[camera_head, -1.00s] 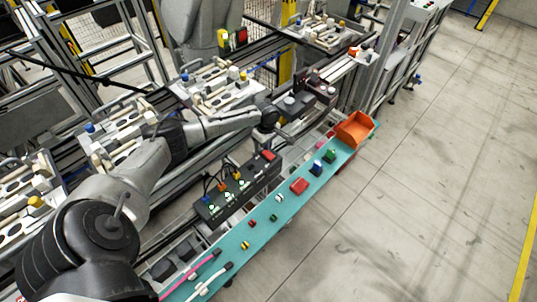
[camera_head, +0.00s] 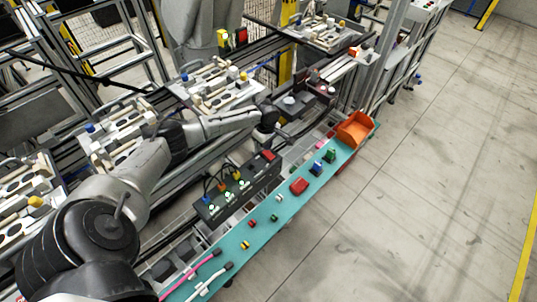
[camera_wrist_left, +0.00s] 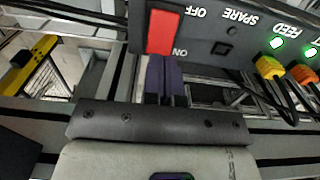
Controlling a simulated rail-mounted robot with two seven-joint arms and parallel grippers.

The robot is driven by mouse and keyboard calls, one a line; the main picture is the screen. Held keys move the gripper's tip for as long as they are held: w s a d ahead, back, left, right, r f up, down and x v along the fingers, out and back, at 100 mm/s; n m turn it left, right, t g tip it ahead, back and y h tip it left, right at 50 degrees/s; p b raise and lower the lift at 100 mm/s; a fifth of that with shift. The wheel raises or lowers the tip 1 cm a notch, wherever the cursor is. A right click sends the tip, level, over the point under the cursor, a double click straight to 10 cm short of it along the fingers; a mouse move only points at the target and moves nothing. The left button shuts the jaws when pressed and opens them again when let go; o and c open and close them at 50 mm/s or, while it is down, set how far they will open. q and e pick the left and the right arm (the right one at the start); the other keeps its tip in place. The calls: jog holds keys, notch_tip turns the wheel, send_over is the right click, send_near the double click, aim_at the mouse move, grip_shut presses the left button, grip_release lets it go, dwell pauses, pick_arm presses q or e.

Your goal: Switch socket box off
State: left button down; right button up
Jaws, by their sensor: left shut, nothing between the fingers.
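The socket box (camera_head: 238,190) is a long dark box beside the teal shelf in the head view. Its red switch (camera_head: 268,155) is at the far end, with coloured plugs and cables nearer me. In the left wrist view, the box (camera_wrist_left: 222,50) shows the red switch (camera_wrist_left: 162,32) between the labels OFF above and ON below. Lit green lamps are beside FEED. My left gripper (camera_wrist_left: 166,62) is shut and empty, with its dark fingertips at the ON end of the switch. I cannot tell whether they touch it. My right gripper is not in view.
The teal shelf (camera_head: 262,232) holds small coloured parts, a pink cable and a white cable. An orange bin (camera_head: 355,129) stands at its far end. Pallet fixtures (camera_head: 212,86) line the rails on the left. The floor on the right is clear.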

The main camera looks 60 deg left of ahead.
aim_at(266, 152)
pick_arm(q)
jog(key=shift+f, duration=0.25)
jog(key=shift+f, duration=0.55)
dwell(0.4)
jog(key=shift+f, duration=0.9)
dwell(0.3)
jog(key=shift+r, duration=0.1)
jog(key=shift+r+p, duration=0.6)
jog(key=shift+p, duration=0.05)
notch_tip(266, 152, up, 6)
jog(key=p, duration=0.7)
jog(key=shift+f+p, duration=0.1)
jog(key=shift+p, duration=0.3)
jog(key=shift+f, duration=0.1)
